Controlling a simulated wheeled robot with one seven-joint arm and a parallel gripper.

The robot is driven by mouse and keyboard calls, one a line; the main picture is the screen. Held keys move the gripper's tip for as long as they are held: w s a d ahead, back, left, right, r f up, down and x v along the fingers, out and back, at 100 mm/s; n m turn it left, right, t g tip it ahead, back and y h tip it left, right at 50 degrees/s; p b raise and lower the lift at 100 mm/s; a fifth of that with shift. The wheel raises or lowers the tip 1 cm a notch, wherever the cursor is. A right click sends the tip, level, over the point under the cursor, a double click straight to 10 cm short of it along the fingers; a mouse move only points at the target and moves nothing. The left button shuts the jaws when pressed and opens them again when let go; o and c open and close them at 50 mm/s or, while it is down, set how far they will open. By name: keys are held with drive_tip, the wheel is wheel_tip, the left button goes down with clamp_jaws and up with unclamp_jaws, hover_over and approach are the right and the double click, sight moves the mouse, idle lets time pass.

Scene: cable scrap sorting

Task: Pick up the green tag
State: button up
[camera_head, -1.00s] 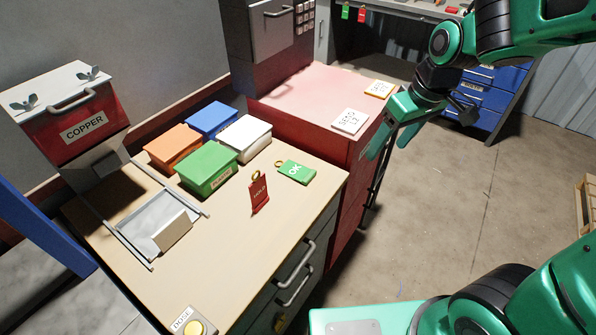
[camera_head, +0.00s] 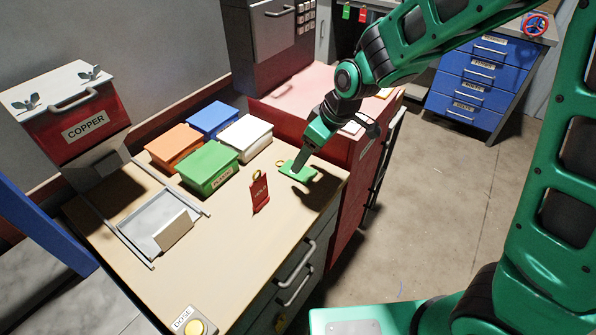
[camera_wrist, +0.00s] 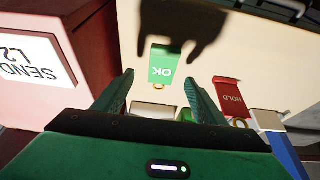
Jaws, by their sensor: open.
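The green tag (camera_head: 292,172), marked OK, lies flat on the wooden tabletop with a brass ring at one end. In the wrist view the green tag (camera_wrist: 165,66) lies beyond my fingertips, roughly between their lines, with its ring toward me. My gripper (camera_head: 299,168) is above the tag in the head view and hides part of it. In the wrist view my gripper (camera_wrist: 158,82) has its two fingers apart with nothing between them. I cannot tell the exact height above the tag.
A red HOLD tag (camera_head: 260,192) stands close to the left of the green tag. Green (camera_head: 208,168), white (camera_head: 245,138), orange (camera_head: 173,148) and blue (camera_head: 212,119) boxes stand behind. A red cabinet (camera_head: 345,190) adjoins the table's right side. The front tabletop is mostly clear.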

sight(303, 172)
drive_tip(key=x, duration=0.4)
drive_tip(key=shift+s+f, duration=0.15)
drive_tip(key=shift+s, duration=0.2)
drive_tip(key=shift+w+a+f, duration=0.15)
drive_tip(key=shift+w+f, duration=0.05)
drive_tip(key=shift+f, duration=0.3)
drive_tip(key=shift+c, duration=0.4)
drive_tip(key=c, duration=1)
drive_tip(key=shift+c, duration=0.2)
drive_tip(key=shift+r, duration=0.15)
wheel_tip(303, 172, up, 10)
